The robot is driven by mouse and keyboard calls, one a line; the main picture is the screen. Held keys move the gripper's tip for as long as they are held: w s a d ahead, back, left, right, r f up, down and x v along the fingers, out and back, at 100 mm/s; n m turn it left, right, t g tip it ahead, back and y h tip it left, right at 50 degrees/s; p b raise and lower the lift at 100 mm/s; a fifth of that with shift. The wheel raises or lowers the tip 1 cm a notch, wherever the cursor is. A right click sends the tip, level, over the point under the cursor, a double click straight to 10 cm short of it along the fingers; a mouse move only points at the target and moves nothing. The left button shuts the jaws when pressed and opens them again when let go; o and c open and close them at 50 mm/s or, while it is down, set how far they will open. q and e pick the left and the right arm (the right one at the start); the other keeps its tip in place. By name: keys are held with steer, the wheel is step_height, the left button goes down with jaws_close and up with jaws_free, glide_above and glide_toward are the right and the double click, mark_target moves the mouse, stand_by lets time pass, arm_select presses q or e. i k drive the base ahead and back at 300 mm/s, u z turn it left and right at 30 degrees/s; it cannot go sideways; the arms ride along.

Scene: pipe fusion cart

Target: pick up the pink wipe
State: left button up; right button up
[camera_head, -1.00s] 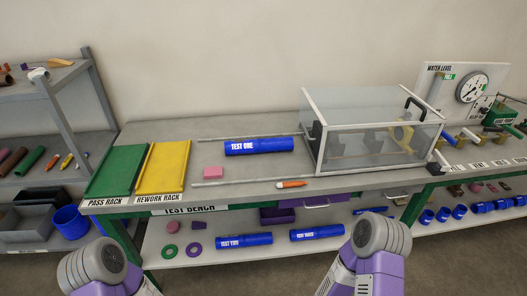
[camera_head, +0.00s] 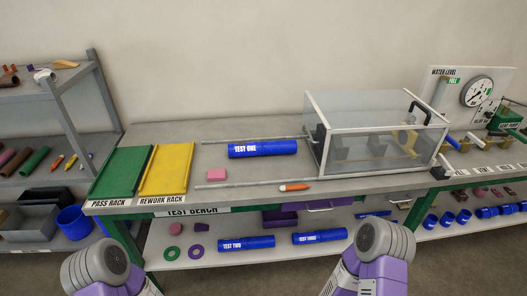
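My two arms show at the bottom edge, left and right, as grey and purple links. Both grippers are out of view. Nothing covers the wipe.
The blue TEST ONE pipe (camera_head: 263,149) lies behind the wipe. An orange-tipped marker (camera_head: 294,187) lies to its right. A clear test box (camera_head: 375,130) stands further right. The green pass rack (camera_head: 122,172) and yellow rework rack (camera_head: 166,170) are at the left. Bare bench surrounds the wipe.

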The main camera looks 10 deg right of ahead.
mark_target(213, 175)
steer(key=u, duration=0.05)
steer(key=i, duration=0.85)
steer(key=z, duration=0.5)
